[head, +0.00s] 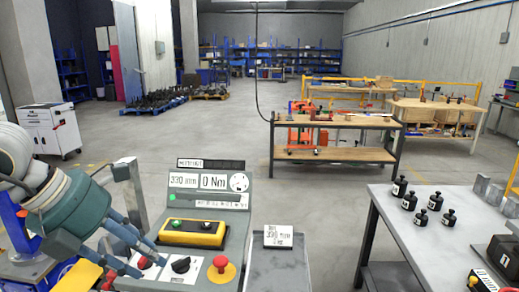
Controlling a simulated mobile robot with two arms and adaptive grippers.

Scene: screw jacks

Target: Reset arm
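My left gripper (150,267), with blue-grey fingers, reaches in from the left over the lower left of a grey control console (236,222). Its fingers are spread apart, with a small red control (145,262) seen between the tips; whether they touch it I cannot tell. I see nothing held. The console carries a black knob (181,264), a red mushroom button (221,268) on a yellow base and a yellow box (193,232) with small buttons. Its displays (213,182) read about 330 mm and 0 Nm. My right gripper is not in view.
A grey table (386,231) at the right bears several black weight-like pieces (409,201). A wooden workbench (336,156) stands behind, and a white cabinet (48,130) at the left. The floor between is clear.

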